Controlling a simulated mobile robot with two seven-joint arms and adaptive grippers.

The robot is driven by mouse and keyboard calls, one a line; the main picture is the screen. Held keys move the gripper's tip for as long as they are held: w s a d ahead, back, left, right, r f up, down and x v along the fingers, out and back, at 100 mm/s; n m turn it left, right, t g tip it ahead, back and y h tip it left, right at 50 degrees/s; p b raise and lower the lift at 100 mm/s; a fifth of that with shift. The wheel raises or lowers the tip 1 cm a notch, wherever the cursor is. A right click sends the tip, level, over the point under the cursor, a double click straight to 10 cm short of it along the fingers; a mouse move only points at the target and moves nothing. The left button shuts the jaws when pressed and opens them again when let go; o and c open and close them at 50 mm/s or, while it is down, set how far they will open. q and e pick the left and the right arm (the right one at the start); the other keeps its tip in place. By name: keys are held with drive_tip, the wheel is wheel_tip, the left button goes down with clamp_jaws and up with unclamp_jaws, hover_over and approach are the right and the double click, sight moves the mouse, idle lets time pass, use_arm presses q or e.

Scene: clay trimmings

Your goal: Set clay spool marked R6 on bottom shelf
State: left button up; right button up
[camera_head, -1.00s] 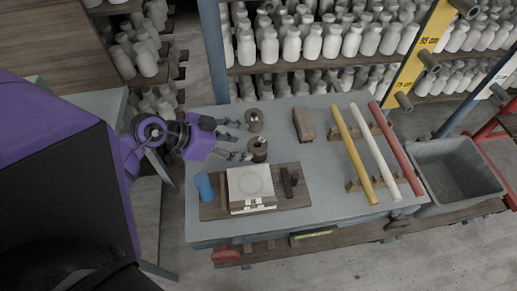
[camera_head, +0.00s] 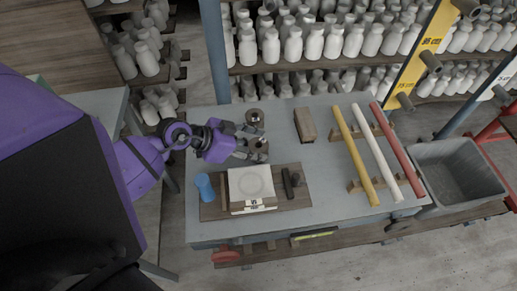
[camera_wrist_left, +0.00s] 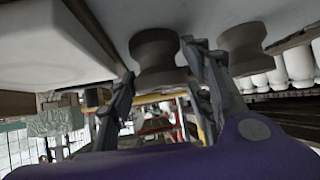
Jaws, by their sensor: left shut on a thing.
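Two brown clay spools stand near the left back part of the grey table. My left gripper (camera_head: 249,147) is shut on the nearer spool (camera_head: 260,146), which is between the fingers in the left wrist view (camera_wrist_left: 156,60). The farther spool (camera_head: 254,119) stands free just behind it, and in the wrist view (camera_wrist_left: 243,42) it is beside the right finger. No R6 mark is readable on either spool. The held spool looks to be at table height; I cannot tell whether it touches the table. My right gripper is not in view.
A white scale (camera_head: 250,185) on a wooden board and a blue cylinder (camera_head: 205,186) are near the held spool. A brown block (camera_head: 305,125) and coloured rods (camera_head: 376,150) lie right. A wooden lower shelf (camera_head: 285,251) shows under the table. A grey bin (camera_head: 455,172) stands right.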

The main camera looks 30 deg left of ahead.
use_arm(q)
drive_tip(key=shift+c, duration=0.9)
drive_tip(key=shift+r, duration=0.2)
